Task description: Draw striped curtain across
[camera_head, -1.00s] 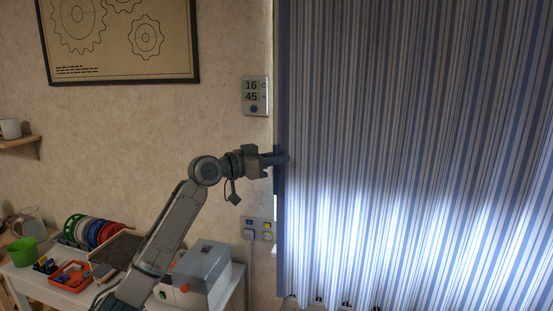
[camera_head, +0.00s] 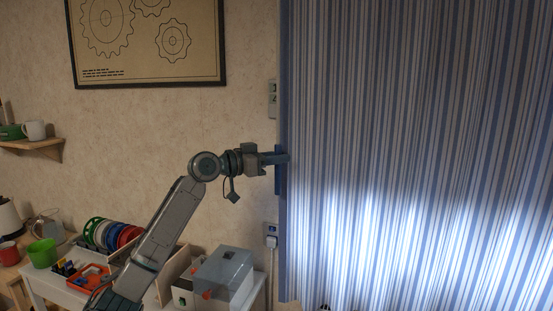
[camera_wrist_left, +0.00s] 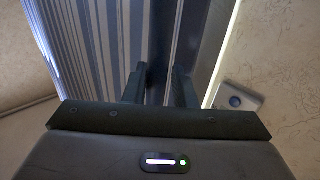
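The blue-and-white striped curtain (camera_head: 420,130) hangs over the right half of the head view, with bright light through its lower part. Its left edge runs beside my left gripper (camera_head: 282,158). In the left wrist view, the striped cloth (camera_wrist_left: 85,50) lies ahead of my left gripper (camera_wrist_left: 160,80), with its edge cloth between the two fingers. The fingers stand a little apart, and the gripper is shut on the curtain's edge. The fingertips are partly hidden by cloth. My right gripper is not in view.
A table at lower left holds coloured spools (camera_head: 110,234), a green cup (camera_head: 42,253) and a grey-lidded box (camera_head: 225,270). A framed gear poster (camera_head: 148,45) hangs above.

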